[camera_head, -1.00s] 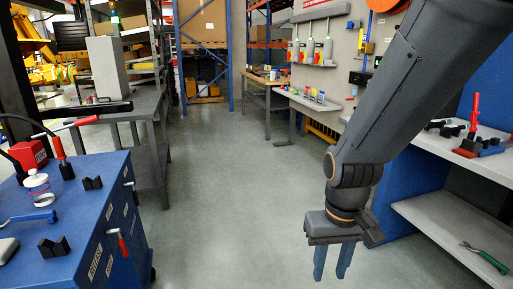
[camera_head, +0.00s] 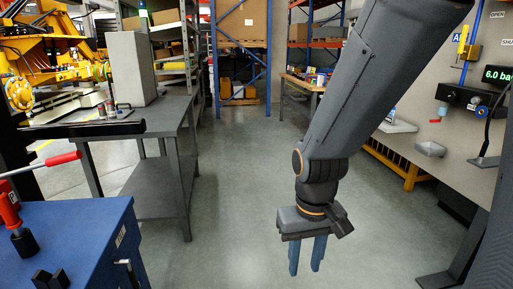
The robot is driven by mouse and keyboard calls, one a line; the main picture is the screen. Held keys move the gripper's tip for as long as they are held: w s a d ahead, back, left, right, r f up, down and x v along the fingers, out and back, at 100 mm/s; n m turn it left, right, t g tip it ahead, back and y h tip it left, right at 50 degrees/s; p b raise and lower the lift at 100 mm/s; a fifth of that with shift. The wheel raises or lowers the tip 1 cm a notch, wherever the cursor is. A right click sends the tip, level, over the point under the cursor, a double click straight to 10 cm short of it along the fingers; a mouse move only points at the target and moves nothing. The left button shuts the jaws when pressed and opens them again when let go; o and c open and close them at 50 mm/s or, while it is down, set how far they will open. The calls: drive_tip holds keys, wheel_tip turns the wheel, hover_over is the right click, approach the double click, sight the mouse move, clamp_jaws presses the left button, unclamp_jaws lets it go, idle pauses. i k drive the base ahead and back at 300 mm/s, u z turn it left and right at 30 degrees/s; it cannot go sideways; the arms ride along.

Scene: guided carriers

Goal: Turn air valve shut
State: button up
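The air valve's yellow handle (camera_head: 463,40) is on the wall panel at the upper right. It stands close to upright beside a blue pipe (camera_head: 475,35). An OPEN label (camera_head: 497,15) is to its right, with a SHUT label (camera_head: 507,42) lower, partly cut off by the picture edge. A green display (camera_head: 497,74) below reads about 6.0 bar. My gripper (camera_head: 307,270) hangs with its blue fingers pointing down over the floor, left of and well below the valve. A gap shows between the fingers, and nothing is between them.
A blue cabinet (camera_head: 75,235) with tools stands at the lower left, with a grey workbench (camera_head: 165,125) behind it. A grey post with a dark foot (camera_head: 437,281) rises at the right. A small grey bracket (camera_head: 430,148) sticks out from the panel. The middle floor is clear.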

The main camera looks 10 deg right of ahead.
sight(463, 41)
drive_tip(key=z, duration=0.3)
drive_tip(key=i, duration=1.75)
drive_tip(key=z, duration=0.6)
